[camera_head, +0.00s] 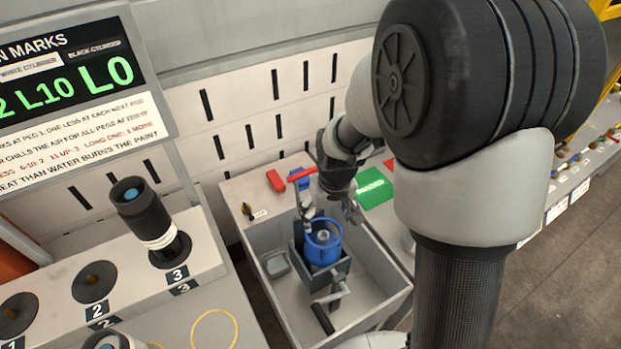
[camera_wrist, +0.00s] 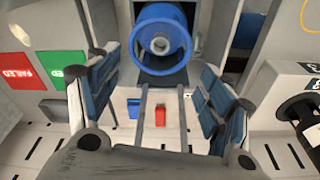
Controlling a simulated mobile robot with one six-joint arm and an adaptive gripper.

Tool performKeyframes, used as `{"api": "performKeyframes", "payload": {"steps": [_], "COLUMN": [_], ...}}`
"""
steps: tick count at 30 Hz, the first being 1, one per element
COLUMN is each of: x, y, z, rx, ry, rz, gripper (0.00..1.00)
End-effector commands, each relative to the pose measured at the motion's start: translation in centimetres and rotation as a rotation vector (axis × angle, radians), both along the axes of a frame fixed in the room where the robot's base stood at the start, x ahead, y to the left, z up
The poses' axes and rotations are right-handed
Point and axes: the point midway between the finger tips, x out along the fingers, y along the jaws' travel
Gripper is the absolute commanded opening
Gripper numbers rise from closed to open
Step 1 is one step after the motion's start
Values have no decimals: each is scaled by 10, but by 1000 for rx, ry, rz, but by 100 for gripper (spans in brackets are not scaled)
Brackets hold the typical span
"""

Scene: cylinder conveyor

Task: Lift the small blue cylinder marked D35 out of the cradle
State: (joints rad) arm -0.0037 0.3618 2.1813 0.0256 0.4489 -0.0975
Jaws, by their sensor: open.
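The blue cylinder (camera_head: 311,252) sits in a dark grey cradle (camera_head: 343,268) inside a light grey bin. Its open round end with a pale core faces up in the head view. The cylinder also shows at the top middle of the wrist view (camera_wrist: 141,40). I cannot read a D35 mark on it. My gripper (camera_head: 331,211) hangs just above and behind the cylinder. In the wrist view its two blue-padded fingers (camera_wrist: 158,78) are spread wide, with the cylinder ahead between their tips. Nothing is held.
The bin's walls (camera_head: 376,312) surround the cradle, and a crank handle (camera_head: 323,318) sticks out below it. A green plate (camera_head: 374,193) and a red block (camera_head: 275,180) lie behind. At left, a bench of numbered pegs holds a black cylinder (camera_head: 141,211) on peg 3.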

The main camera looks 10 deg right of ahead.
Motion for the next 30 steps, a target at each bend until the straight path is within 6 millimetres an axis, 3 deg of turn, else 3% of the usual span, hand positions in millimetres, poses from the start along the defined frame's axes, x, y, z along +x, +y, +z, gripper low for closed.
{"api": "performKeyframes", "payload": {"steps": [5,10,24,30], "x": [2,7,20,24], "y": [0,1,2,2], "z": [-21,-54,-144,-165], "rx": [0,0,1,0], "ry": [3,3,4,1], "rz": [0,0,-1,-1], "gripper": [89,100,100,100]}}
